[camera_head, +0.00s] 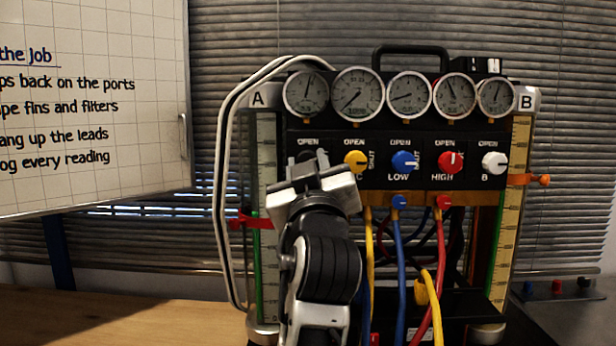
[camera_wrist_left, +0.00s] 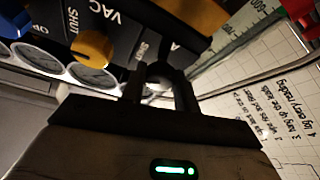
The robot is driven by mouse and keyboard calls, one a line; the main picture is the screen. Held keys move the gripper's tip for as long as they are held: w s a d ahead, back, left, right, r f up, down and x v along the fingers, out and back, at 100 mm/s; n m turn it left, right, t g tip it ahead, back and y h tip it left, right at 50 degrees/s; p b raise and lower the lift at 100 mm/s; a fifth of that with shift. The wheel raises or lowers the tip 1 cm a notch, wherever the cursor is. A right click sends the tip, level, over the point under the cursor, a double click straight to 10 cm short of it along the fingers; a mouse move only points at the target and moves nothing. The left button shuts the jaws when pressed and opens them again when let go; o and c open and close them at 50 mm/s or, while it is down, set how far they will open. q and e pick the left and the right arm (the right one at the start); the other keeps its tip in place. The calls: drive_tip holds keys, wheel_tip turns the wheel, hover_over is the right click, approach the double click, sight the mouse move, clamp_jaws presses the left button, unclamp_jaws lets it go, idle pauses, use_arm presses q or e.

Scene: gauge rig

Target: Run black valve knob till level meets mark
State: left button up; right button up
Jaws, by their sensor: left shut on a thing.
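The black valve knob (camera_head: 306,156) is the leftmost in the row on the rig's panel and is mostly hidden behind my left gripper (camera_head: 316,172). In the wrist view the black knob (camera_wrist_left: 160,72) sits between the two fingers of my left gripper (camera_wrist_left: 158,88), which is shut on it. The sight glass A (camera_head: 267,165) stands at the rig's left with a thin green column (camera_head: 258,278) inside. A red mark (camera_head: 250,221) crosses it near the top of the green; the exact gap is too small to tell. My right gripper is in neither view.
Yellow (camera_head: 356,161), blue (camera_head: 404,162), red (camera_head: 450,161) and white (camera_head: 494,163) knobs continue the row. Sight glass B (camera_head: 508,230) has an orange mark (camera_head: 541,180). Hoses hang below the panel. A whiteboard (camera_head: 90,100) stands left; bare wooden bench (camera_head: 120,318) lies below.

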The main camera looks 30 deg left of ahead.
use_arm(q)
drive_tip(key=o, duration=1)
drive_tip(key=shift+c, duration=0.2)
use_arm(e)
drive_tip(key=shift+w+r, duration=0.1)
use_arm(q)
drive_tip(key=shift+s, duration=0.1)
drive_tip(key=b+v, duration=0.8)
drive_tip(key=v, duration=0.7)
drive_tip(key=shift+s+d, duration=0.25)
drive_tip(key=shift+s, duration=0.05)
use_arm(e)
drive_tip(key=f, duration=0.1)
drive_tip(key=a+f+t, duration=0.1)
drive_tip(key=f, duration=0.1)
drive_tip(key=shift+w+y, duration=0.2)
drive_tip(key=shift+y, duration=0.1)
use_arm(q)
drive_tip(key=shift+f, duration=0.15)
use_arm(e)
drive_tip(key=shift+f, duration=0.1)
